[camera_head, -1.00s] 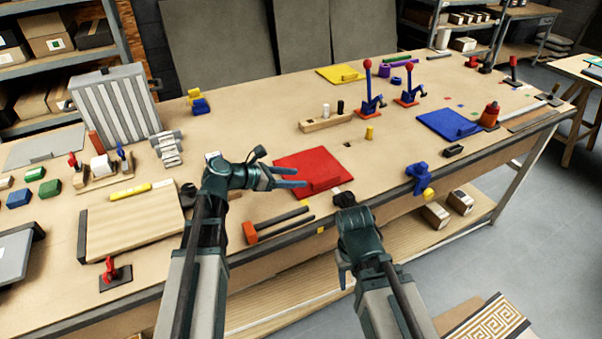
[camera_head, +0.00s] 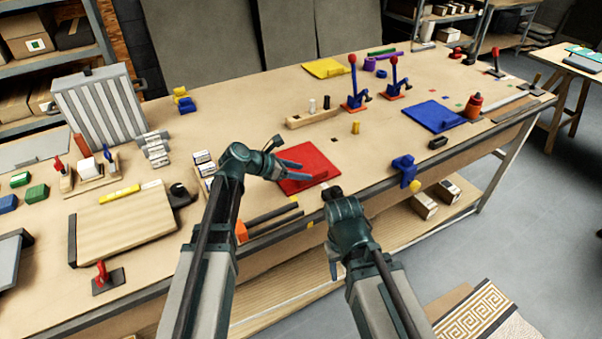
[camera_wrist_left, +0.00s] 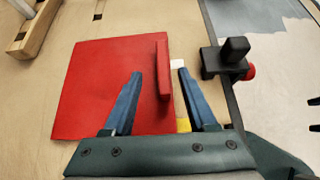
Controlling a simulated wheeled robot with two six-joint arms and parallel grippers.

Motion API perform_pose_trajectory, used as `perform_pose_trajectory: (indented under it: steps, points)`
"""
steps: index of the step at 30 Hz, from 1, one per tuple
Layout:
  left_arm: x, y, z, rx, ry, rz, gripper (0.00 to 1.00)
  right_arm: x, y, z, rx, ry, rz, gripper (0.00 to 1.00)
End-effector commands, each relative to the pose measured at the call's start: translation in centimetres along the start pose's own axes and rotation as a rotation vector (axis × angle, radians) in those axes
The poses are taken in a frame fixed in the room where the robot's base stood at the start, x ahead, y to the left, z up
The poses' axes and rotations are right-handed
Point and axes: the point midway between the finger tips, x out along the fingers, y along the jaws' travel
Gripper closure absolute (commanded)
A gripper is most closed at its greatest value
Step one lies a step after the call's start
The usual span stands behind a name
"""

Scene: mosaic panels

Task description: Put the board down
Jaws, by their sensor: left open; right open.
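A flat red board (camera_head: 315,160) with a raised red bar along one edge lies on the workbench near its front edge. It also shows in the left wrist view (camera_wrist_left: 90,90), flat on the wood. My left gripper (camera_head: 305,171) is open and empty above the board's front part. In the left wrist view its two blue fingers (camera_wrist_left: 159,72) stand apart, with the red bar showing between them. I cannot tell the height of the fingers over the bar. My right gripper (camera_head: 337,266) is open and empty, low in front of the bench edge.
A blue board (camera_head: 425,113) lies farther right, and a yellow board (camera_head: 322,67) at the back. A blue clamp (camera_head: 405,170) sits at the front edge. A black clamp (camera_wrist_left: 225,62) is close beside the fingers.

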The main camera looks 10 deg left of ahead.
Motion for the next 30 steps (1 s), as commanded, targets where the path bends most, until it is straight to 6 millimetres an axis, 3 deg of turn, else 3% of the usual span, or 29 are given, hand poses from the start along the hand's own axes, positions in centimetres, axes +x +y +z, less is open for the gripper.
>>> perform_pose_trajectory:
  steps: [11, 22, 29, 30]
  points:
    - [1.3, -0.1, -0.1, 0.000, 0.000, -0.001, 0.42, 0.8, -0.1, 0.0, 0.000, 0.000, 0.000, 0.50]
    - [6.0, -0.3, -0.4, 0.001, 0.000, -0.001, 0.42, 3.7, -0.3, -0.2, 0.000, 0.000, 0.000, 0.50]
    - [6.1, -0.4, -0.2, 0.000, 0.000, 0.000, 0.42, 3.5, -0.3, -0.2, 0.000, 0.000, 0.000, 0.50]
    - [6.1, -0.4, -0.2, 0.000, 0.000, 0.000, 0.46, 3.5, -0.3, -0.2, 0.000, 0.000, 0.000, 0.50]
